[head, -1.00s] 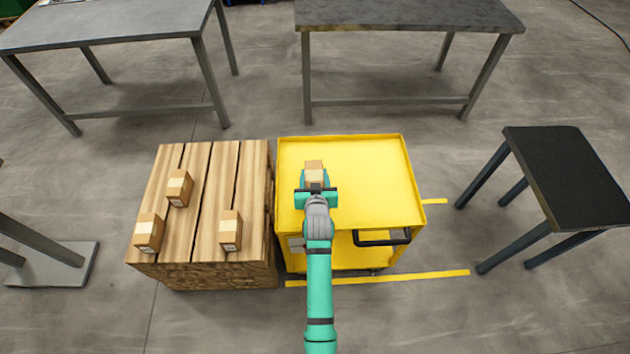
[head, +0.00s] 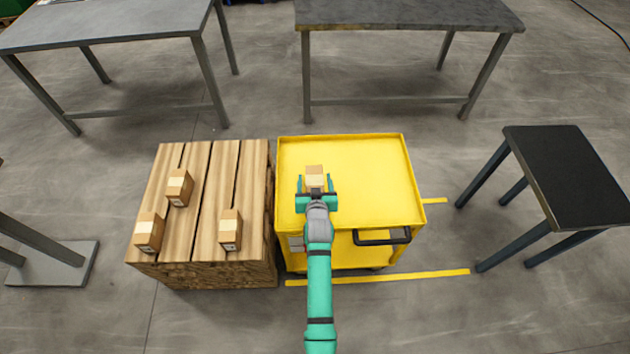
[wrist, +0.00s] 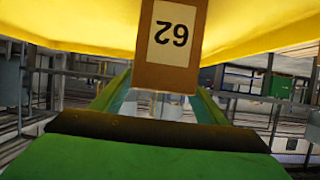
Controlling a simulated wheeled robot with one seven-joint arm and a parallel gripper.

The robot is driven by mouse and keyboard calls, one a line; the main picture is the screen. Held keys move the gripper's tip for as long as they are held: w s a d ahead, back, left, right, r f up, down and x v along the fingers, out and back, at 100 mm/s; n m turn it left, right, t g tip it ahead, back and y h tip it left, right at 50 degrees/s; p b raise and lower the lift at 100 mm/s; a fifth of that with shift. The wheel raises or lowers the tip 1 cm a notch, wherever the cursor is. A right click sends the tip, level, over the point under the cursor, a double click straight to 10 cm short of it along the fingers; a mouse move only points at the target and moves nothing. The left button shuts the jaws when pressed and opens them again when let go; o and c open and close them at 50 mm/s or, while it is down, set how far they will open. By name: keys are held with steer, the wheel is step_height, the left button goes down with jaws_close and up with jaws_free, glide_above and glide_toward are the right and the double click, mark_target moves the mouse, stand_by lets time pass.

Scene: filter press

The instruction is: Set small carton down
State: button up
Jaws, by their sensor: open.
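A small brown carton (head: 314,174) with a pale tape strip rests on the yellow cart's top (head: 365,175), toward its left side. In the wrist view the carton (wrist: 170,45) shows a white label reading 62, upside down, with the yellow surface behind it. My gripper (head: 315,185) is open at the near side of the carton. Its teal fingers stand apart to the left and right of the carton's near end. The carton's underside is hidden in the head view.
A wooden pallet-like stand (head: 225,170) left of the cart holds three similar cartons (head: 180,187). The cart top is clear to the right and behind. A black table (head: 570,175) stands right; two grey tables (head: 410,15) stand behind.

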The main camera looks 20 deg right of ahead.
steer(key=shift+r, duration=0.1)
steer(key=s+a+r+n, duration=0.1)
steer(key=s+a, duration=0.3)
steer(key=s, duration=0.5)
steer(key=s+a+r+t+y, duration=0.1)
steer(key=s+a, duration=0.3)
steer(key=s, duration=0.5)
steer(key=s+a+r+n, duration=0.1)
steer(key=s+a+r, duration=0.1)
steer(key=s+a, duration=0.5)
steer(key=s+a+r+y, duration=0.1)
steer(key=s+r, duration=0.2)
steer(key=s, duration=0.3)
steer(key=s+a+r+t+y, duration=0.1)
steer(key=s+a+r, duration=0.1)
steer(key=s+r, duration=0.2)
steer(key=s+a+r+n, duration=0.1)
steer(key=s+r, duration=0.3)
steer(key=s, duration=0.6)
steer(key=shift+a+y, duration=0.25)
steer(key=shift+y, duration=0.15)
